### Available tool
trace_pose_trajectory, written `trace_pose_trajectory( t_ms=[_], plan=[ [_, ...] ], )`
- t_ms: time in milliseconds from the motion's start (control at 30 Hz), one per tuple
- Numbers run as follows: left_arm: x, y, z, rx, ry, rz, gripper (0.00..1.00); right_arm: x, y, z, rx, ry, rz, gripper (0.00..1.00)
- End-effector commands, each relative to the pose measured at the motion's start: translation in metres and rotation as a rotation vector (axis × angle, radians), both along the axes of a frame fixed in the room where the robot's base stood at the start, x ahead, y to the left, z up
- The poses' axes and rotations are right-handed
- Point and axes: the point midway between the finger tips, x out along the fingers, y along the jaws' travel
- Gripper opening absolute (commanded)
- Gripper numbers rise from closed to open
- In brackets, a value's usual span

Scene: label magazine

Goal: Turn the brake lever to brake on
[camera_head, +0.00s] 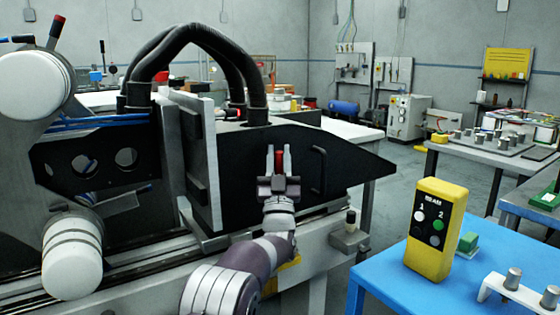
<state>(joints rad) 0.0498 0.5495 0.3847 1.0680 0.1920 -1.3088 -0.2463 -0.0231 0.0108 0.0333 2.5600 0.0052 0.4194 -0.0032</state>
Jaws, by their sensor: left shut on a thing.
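My left gripper (279,165) is in the middle of the head view, at the black side panel of the machine (350,160). Its two pale fingers point up and are shut on a small red part (279,156), which appears to be the brake lever. Only a little red shows between the fingers; the rest is hidden by the gripper, so the lever's angle and any brake marking cannot be read. My right gripper is not in view.
A black handle (319,171) stands out from the panel just right of the gripper. Thick black hoses (190,40) arch above. A blue table (400,290) at the lower right holds a yellow two-button box (436,230) and metal pegs on a white bracket (520,291).

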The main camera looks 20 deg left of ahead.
Motion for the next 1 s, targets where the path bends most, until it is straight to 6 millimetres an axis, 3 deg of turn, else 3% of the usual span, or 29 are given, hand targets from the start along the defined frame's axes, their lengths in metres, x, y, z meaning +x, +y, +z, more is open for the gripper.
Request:
trace_pose_trajectory(
  t_ms=[167,200,233,567,1000],
  plan=[
    [0.000,0.001,-0.001,-0.001,0.003,0.001,0.00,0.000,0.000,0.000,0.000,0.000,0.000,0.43],
    [0.000,0.001,-0.002,-0.001,0.003,0.001,0.31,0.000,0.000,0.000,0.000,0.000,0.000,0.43],
    [0.000,0.001,-0.001,-0.001,0.003,0.001,0.34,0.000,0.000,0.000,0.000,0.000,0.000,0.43],
    [-0.003,-0.001,-0.005,0.000,0.002,0.001,0.34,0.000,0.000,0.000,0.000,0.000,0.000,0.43],
    [-0.068,-0.023,-0.083,-0.001,0.004,0.001,0.34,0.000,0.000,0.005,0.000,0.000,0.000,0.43]
  ],
)
